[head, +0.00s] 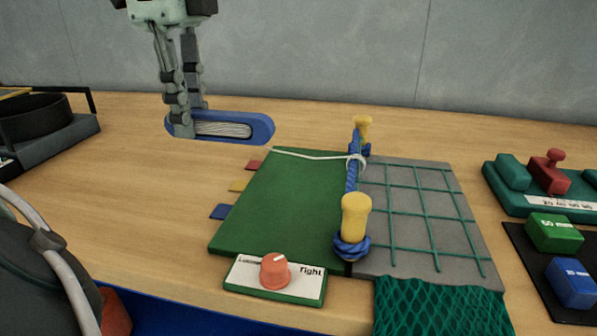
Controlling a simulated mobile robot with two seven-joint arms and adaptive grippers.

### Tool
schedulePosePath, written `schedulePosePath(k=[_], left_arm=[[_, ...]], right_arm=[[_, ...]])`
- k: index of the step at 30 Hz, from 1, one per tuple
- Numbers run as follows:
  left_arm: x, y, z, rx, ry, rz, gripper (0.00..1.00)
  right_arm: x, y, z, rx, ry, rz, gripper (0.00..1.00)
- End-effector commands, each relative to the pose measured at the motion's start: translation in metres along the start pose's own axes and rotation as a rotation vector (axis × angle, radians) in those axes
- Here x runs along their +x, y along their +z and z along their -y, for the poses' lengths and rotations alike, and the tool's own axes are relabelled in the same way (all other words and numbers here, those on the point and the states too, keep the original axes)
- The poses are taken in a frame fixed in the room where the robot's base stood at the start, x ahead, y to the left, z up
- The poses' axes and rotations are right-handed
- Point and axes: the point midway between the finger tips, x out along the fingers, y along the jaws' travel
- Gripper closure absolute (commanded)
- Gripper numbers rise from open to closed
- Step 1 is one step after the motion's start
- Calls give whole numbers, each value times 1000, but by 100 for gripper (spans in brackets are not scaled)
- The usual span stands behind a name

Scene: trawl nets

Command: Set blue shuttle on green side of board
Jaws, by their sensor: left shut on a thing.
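The blue shuttle (258,127), with pale twine wound along its middle, is held near its left end by my left gripper (188,126). It looks to be above the table, behind and left of the board; the exact height is hard to tell. The green side (285,205) of the board is bare except for a white cord across its far edge. The board's other side is grey with a green mesh (425,215). A blue rope with yellow pegs (356,215) divides the two sides. My right gripper is not in view.
A label with an orange knob (275,271) sits at the board's front. Green netting (440,305) hangs at the front right. At right are a teal tray (540,202) and green (554,232) and blue blocks (571,282). A dark round container (35,120) stands far left.

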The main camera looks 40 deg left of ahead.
Motion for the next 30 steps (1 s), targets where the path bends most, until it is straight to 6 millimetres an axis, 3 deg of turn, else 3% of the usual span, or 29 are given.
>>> schedulePosePath(k=[18,25,30], left_arm=[[59,-74,61,1,5,4,100],[69,-84,69,2,3,0,100],[94,-84,68,2,6,-1,100]], right_arm=[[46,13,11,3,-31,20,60],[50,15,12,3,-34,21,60],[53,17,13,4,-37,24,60]])
